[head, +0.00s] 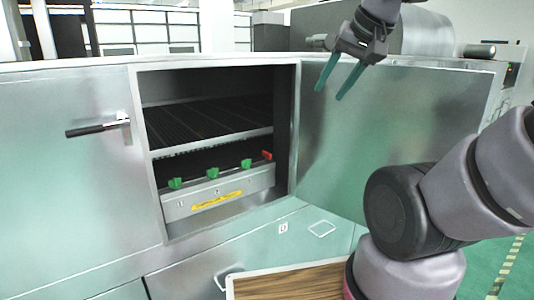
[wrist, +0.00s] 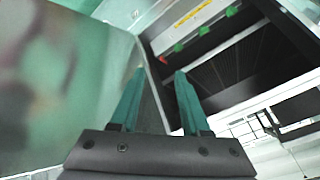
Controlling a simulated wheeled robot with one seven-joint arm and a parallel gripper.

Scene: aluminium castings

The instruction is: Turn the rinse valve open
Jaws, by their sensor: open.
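Inside the open compartment of a metal cabinet, a panel carries a row of green knobs (head: 213,173) and one red knob (head: 267,155) at its right end. I cannot tell which of them is the rinse valve. The red knob (wrist: 163,59) and green knobs (wrist: 204,30) also show in the wrist view, near the top. My gripper (head: 329,94) is open and empty, with teal fingers pointing down. It hangs high at the right of the opening, apart from the knobs. In the wrist view my gripper (wrist: 159,72) has nothing between its fingers.
A dark rack (head: 205,125) sits above the knob panel. A yellow strip (head: 217,200) is on the panel front. An open door (head: 400,125) stands right of the opening. A black lever handle (head: 95,129) is at left. A wooden-topped surface (head: 290,282) lies in front.

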